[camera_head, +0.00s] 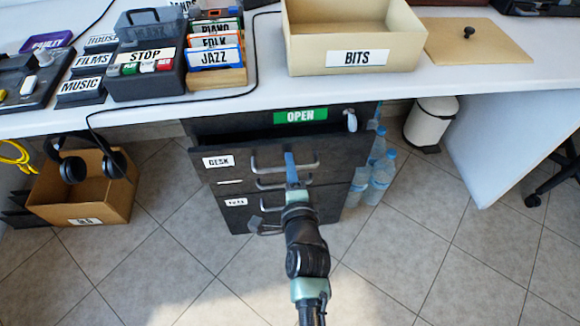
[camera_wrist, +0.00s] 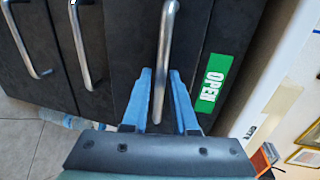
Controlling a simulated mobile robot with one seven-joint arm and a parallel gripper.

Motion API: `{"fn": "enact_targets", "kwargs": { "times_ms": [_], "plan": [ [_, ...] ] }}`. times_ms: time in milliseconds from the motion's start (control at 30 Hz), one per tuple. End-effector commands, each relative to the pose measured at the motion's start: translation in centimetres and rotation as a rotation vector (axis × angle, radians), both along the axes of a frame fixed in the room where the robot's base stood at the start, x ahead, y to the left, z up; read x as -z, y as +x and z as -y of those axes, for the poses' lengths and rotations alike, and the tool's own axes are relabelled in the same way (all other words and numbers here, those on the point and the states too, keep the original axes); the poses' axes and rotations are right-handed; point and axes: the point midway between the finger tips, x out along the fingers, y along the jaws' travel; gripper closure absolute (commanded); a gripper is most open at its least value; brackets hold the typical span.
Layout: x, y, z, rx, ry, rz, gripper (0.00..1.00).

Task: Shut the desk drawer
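The dark desk drawer (camera_head: 345,153), labelled DESK, is the top one in the cabinet under the white worktop. It stands partly pulled out, with a dark gap showing above its front. Its metal bar handle (camera_head: 310,166) runs across the front and also shows in the wrist view (camera_wrist: 167,40). My gripper (camera_head: 290,158) is at the drawer front, by the handle. In the wrist view its two blue fingers (camera_wrist: 161,85) are apart, with the handle between them. I cannot tell whether the fingertips touch the drawer front.
A green OPEN label (camera_head: 300,115) is on the cabinet above the drawer. More drawers with handles (camera_head: 330,203) lie below. A cardboard box with headphones (camera_head: 85,200) is at left. Water bottles (camera_head: 380,175) and a white bin (camera_head: 432,122) stand at right. Tiled floor in front is clear.

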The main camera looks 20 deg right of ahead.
Motion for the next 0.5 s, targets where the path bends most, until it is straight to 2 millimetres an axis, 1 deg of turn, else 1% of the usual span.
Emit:
{"fn": "enact_targets", "kwargs": {
  "times_ms": [100, 300, 333, 467, 500],
  "plan": [
    [0.01, 0.31, 0.10, 0.000, 0.000, 0.001, 0.74],
    [0.01, 0.30, 0.09, 0.000, 0.000, 0.001, 0.74],
    [0.01, 0.30, 0.09, 0.000, 0.000, 0.001, 0.75],
    [0.01, 0.29, 0.08, 0.000, 0.000, 0.001, 0.99],
    [0.01, 0.28, 0.08, 0.000, 0.000, 0.001, 1.00]
  ]
}}
